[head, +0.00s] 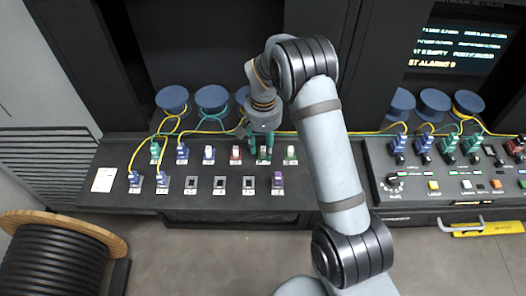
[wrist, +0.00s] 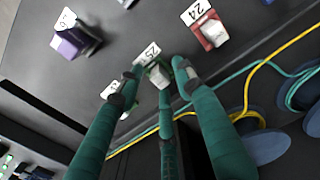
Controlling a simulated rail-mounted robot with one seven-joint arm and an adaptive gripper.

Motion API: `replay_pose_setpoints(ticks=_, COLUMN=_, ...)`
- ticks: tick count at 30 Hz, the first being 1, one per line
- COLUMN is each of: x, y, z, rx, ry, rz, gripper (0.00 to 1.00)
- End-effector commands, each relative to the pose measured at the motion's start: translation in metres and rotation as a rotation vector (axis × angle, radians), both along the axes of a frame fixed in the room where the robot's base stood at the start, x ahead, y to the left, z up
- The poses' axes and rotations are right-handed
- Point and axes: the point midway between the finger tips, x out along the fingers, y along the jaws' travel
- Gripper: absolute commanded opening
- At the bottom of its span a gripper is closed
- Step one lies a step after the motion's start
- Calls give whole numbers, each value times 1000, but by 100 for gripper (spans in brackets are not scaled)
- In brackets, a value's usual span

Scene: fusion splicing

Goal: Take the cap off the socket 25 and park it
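The cap of socket 25 (wrist: 161,77) is a small pale block with a green edge, beside the label "25" in the wrist view. In the head view it sits in the upper row of the left panel, mostly hidden by my gripper (head: 262,143). My gripper also shows in the wrist view (wrist: 156,80), its green fingers spread around the cap with gaps visible. It looks open, and the cap still sits at its socket. Empty dark sockets with pale frames (head: 219,184) stand in the lower row.
A red cap (head: 236,154) at socket 24 and a green cap (head: 290,156) flank the spot. A purple cap (head: 278,180) stands in the lower row. Yellow and green cables (wrist: 262,72) run behind to blue spools (head: 212,98). A second panel (head: 450,190) stands right.

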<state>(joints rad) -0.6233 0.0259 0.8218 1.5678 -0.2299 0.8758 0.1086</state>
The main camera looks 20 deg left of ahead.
Motion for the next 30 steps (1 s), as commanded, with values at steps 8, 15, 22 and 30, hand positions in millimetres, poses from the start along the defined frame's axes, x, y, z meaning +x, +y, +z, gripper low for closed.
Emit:
replay_pose_setpoints(ticks=8, x=0, y=0, z=0, rx=0, ry=0, rz=0, gripper=36)
replay_pose_setpoints(ticks=15, x=0, y=0, z=0, rx=0, ry=0, rz=0, gripper=36)
replay_pose_setpoints(ticks=22, x=0, y=0, z=0, rx=0, ry=0, rz=0, gripper=36)
replay_pose_setpoints(ticks=30, x=0, y=0, z=0, rx=0, ry=0, rz=0, gripper=25)
